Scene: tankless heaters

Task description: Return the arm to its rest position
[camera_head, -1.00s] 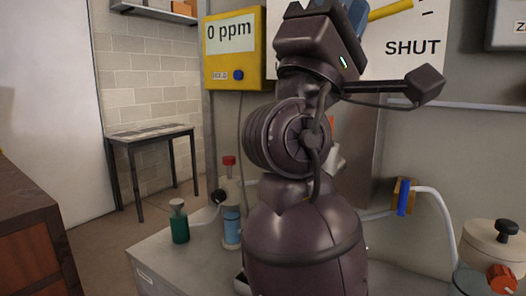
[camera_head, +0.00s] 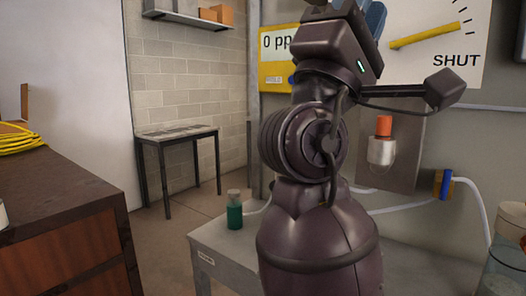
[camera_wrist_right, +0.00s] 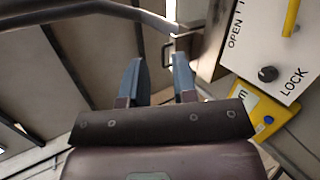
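My right arm (camera_head: 325,225) stands folded and upright in the middle of the head view. Its gripper (camera_wrist_right: 159,62) points up, and the blue fingers (camera_head: 372,16) are partly cut off by the top edge. In the right wrist view the two fingers are apart with nothing between them. My left gripper is not in view.
A grey bench (camera_head: 208,242) with a green bottle (camera_head: 234,212) stands behind the arm. A yellow ppm box (camera_head: 272,68) and a SHUT gauge panel (camera_head: 460,40) are on the wall. A brown cabinet (camera_head: 70,205) is at left. Floor between cabinet and bench is clear.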

